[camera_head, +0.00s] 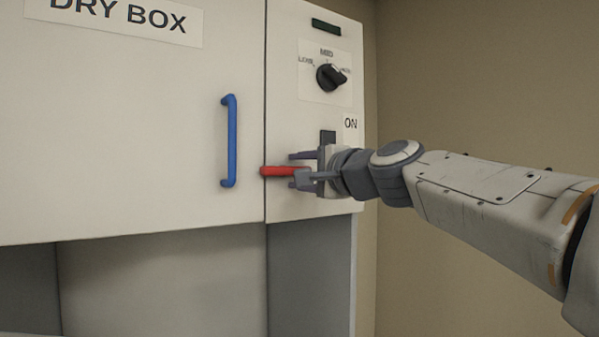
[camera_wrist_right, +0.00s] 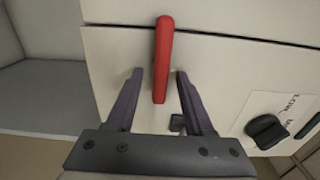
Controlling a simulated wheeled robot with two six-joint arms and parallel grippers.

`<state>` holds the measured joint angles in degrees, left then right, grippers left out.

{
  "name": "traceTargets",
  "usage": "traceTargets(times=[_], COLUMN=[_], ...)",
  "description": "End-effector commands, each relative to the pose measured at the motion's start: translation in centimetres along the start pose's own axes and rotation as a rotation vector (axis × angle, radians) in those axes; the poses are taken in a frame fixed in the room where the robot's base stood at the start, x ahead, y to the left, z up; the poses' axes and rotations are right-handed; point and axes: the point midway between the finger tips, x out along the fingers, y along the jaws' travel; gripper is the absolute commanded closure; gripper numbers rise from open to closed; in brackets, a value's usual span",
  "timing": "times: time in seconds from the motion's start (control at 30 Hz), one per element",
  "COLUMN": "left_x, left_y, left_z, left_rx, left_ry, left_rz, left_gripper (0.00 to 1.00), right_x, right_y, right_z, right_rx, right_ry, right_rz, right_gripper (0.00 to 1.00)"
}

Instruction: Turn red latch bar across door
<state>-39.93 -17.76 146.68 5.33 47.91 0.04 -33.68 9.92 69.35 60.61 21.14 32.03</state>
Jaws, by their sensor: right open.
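The red latch bar (camera_head: 278,171) lies level on the panel right of the door (camera_head: 150,130). Its left tip reaches the seam and just overlaps the door's edge. In the right wrist view the bar (camera_wrist_right: 163,55) stands lengthwise between the fingers, its far end past the seam. My right gripper (camera_head: 291,170) is open around the bar, one finger above and one below. The wrist view shows gaps between the bar and both fingers of this gripper (camera_wrist_right: 159,71). The bar's right end is hidden behind the gripper in the head view. My left gripper is not in view.
A blue handle (camera_head: 231,141) stands upright on the door, left of the bar. A black knob (camera_head: 330,76) sits higher on the panel. A dark switch (camera_head: 328,137) by the ON label is just above my right gripper. Open space lies below the cabinet.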

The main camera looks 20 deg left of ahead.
Motion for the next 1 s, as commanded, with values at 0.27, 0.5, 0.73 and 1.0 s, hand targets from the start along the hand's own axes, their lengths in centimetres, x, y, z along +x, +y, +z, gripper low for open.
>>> traceTargets(times=[0.27, 0.5, 0.73, 1.0], left_x=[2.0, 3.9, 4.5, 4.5], left_y=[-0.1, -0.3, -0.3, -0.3], left_z=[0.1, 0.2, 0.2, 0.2], left_rx=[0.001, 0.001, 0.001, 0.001], left_ry=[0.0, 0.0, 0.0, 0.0], left_rz=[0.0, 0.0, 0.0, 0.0], left_gripper=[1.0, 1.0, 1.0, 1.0], right_x=[-3.5, -8.2, -10.4, -10.5], right_y=[0.3, 0.3, 0.1, 0.0], right_z=[-0.1, -0.1, -0.1, -0.1], right_rx=[-0.003, -0.001, -0.001, 0.0], right_ry=[0.003, 0.003, 0.002, 0.001], right_rz=[-0.004, -0.003, -0.001, 0.0], right_gripper=[0.47, 0.47, 0.47, 0.47])
